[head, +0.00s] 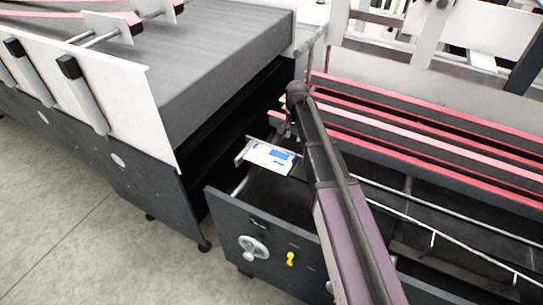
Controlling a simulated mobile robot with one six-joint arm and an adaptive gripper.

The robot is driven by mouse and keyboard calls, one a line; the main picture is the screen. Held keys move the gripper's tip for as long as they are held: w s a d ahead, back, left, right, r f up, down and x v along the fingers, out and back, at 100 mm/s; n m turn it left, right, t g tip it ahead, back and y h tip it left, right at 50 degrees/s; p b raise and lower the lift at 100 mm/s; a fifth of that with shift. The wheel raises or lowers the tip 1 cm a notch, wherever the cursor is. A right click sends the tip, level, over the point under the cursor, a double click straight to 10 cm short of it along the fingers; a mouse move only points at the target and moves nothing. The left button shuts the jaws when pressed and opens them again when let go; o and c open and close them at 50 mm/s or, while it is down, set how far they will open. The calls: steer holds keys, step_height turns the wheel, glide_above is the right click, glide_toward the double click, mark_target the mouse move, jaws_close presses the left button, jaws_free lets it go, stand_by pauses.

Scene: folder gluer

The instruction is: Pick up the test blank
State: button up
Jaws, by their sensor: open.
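The test blank (264,158) is a flat white piece with blue print. It lies on a small light metal holder (241,152) in the gap between the two machine sections, near the middle of the head view. My arm reaches up from the bottom, and its far end is above and just right of the blank. My gripper cannot be made out; the arm hides that area. The right edge of the blank is close beside the arm in the picture.
A dark machine panel (225,207) with a handwheel (253,247) and yellow knob (290,259) stands in front of the blank. Red belts (430,137) and metal rods are at right. A wide grey conveyor (215,60) is at left. Floor (80,220) is clear at lower left.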

mark_target(293, 160)
steer(key=shift+f, duration=0.15)
step_height(293, 160, down, 8)
steer(key=b, duration=0.8)
steer(key=shift+f+b, duration=0.2)
steer(key=shift+b, duration=0.15)
steer(key=shift+s, duration=0.1)
stand_by(0.3)
steer(key=shift+s+d+f+b, duration=0.1)
steer(key=shift+d+f+b, duration=0.05)
steer(key=shift+f+b, duration=2.45)
steer(key=shift+c, duration=0.2)
jaws_close()
